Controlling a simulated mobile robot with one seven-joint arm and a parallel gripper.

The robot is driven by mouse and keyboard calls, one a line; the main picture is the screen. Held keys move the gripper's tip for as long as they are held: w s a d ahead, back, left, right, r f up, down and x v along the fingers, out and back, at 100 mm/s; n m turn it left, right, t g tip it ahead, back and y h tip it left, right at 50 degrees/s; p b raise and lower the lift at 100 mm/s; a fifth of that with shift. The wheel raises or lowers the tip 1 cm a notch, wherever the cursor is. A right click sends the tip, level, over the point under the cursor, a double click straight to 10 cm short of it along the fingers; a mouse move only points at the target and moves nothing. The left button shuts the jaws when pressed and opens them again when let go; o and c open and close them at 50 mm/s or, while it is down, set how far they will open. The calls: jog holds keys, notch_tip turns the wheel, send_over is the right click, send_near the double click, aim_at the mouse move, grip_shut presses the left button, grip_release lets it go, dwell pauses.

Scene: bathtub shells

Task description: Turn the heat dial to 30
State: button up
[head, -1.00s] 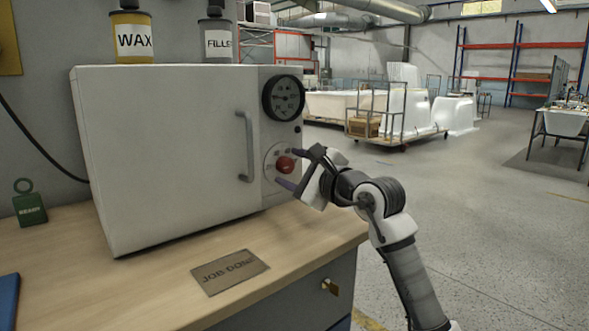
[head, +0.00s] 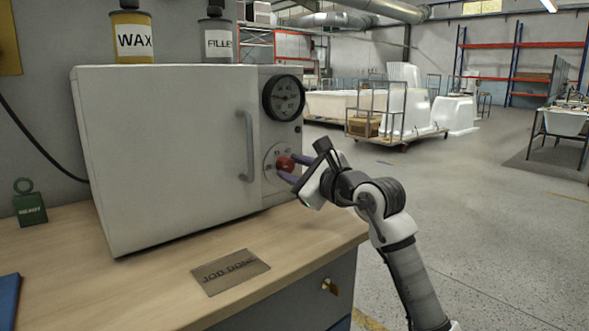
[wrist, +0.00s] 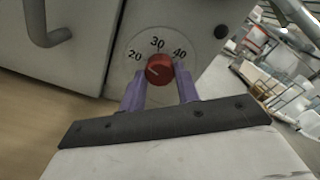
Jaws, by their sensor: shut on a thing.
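The red heat dial (head: 285,163) sits on the right panel of the white oven (head: 165,150), below a round gauge (head: 284,97). In the wrist view the dial (wrist: 160,69) is in the middle, with 20 at its left, 30 above and 40 at its right. A small pale mark shows on the left side of the knob; its exact reading is hard to tell. My gripper (wrist: 160,84) is shut on the dial, one purple finger on each side. In the head view my gripper (head: 288,170) reaches the dial from the right.
The oven door's handle (head: 246,146) stands out left of the dial. A "JOB DONE" plate (head: 230,272) lies on the wooden bench (head: 130,285).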

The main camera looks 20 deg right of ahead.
jog(key=m, duration=0.4)
jog(key=shift+m+p, duration=0.3)
jog(key=shift+p, duration=0.05)
jog(key=shift+m+p, duration=0.6)
jog(key=shift+m, duration=1.7)
jog(key=o, duration=1)
jog(key=v, duration=1.4)
jog(key=shift+a+b, duration=0.1)
jog(key=shift+b, duration=0.3)
